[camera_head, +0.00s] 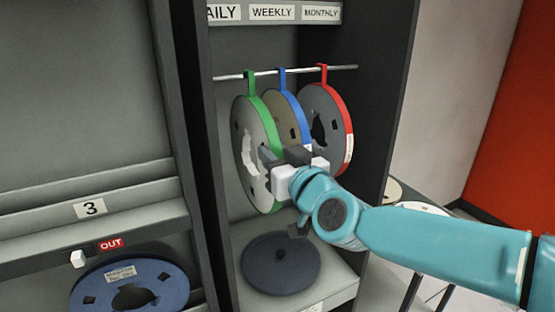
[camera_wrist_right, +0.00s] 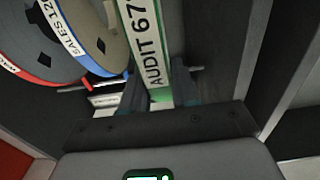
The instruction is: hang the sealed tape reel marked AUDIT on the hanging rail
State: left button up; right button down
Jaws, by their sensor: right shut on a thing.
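The green-rimmed reel (camera_head: 256,150) is upright at the left end of the hanging rail (camera_head: 340,68), its green hook tab at the rail. I cannot tell whether the rail bears its weight. In the right wrist view its edge label reads AUDIT 67 (camera_wrist_right: 145,55). My right gripper (camera_head: 284,158) is shut on this reel's rim, on the side facing me; in the wrist view the rim lies between the fingers (camera_wrist_right: 158,95). A blue-rimmed reel (camera_head: 290,117) and a red-rimmed reel (camera_head: 345,112) hang to its right. My left gripper is out of view.
A dark flat disc (camera_head: 281,262) lies on the shelf below. Signs above include WEEKLY (camera_head: 272,13) and MONTHLY (camera_head: 320,13). A blue reel (camera_head: 130,280) lies under an OUT label (camera_head: 110,244) at left. The cabinet's side walls stand close on both sides of the rail.

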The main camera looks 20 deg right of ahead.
aim_at(260, 143)
jog(key=shift+w+a+r, duration=0.1)
jog(key=shift+w+a, duration=0.1)
jog(key=shift+w, duration=1.05)
jog(key=shift+w+d, duration=0.1)
jog(key=shift+w, duration=2.45)
jog(key=shift+s+f+b, duration=0.2)
jog(key=shift+f+b, duration=0.1)
jog(key=shift+f, duration=0.1)
jog(key=shift+w+f, duration=0.15)
jog(key=shift+f, duration=0.15)
